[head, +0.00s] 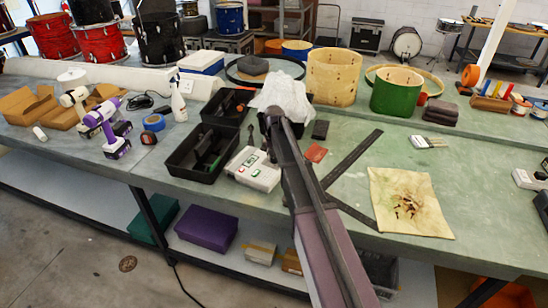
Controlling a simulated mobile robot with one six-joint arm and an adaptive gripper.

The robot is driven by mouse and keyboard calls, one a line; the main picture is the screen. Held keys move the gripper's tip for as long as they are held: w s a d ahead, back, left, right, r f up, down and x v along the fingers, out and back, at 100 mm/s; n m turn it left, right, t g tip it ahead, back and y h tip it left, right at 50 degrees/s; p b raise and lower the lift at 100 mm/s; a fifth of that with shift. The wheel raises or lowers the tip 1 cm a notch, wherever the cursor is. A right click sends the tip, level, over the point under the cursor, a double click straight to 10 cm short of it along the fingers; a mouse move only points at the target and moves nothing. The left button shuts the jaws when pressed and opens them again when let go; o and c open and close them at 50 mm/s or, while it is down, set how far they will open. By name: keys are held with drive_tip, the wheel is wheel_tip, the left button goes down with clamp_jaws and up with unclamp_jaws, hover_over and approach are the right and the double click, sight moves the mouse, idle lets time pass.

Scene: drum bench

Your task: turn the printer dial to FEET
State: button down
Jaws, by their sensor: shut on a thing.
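A white label printer (252,168) lies on the green bench, just right of a black tray. Small green and red marks show on its top. Its dial and the dial's setting are too small or too covered to make out. My gripper (271,152) is dark and points down at the printer's right far side, partly behind my own arm. It is shut at the printer, where the dial appears to be. The fingertips and their contact are mostly hidden.
Black trays (178,168) with dark tools stand left of the printer. A crumpled white cloth (286,92) lies behind my wrist. A dark square (368,160) and a stained cloth (410,226) lie to the right. A purple drill (105,128) stands at left.

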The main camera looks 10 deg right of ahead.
drive_tip(key=n, duration=0.5)
drive_tip(key=shift+n, duration=0.3)
drive_tip(key=n, duration=0.4)
drive_tip(key=shift+n, duration=0.4)
drive_tip(key=shift+c, duration=1.7)
unclamp_jaws()
drive_tip(key=shift+w, duration=0.1)
drive_tip(key=shift+m, duration=0.3)
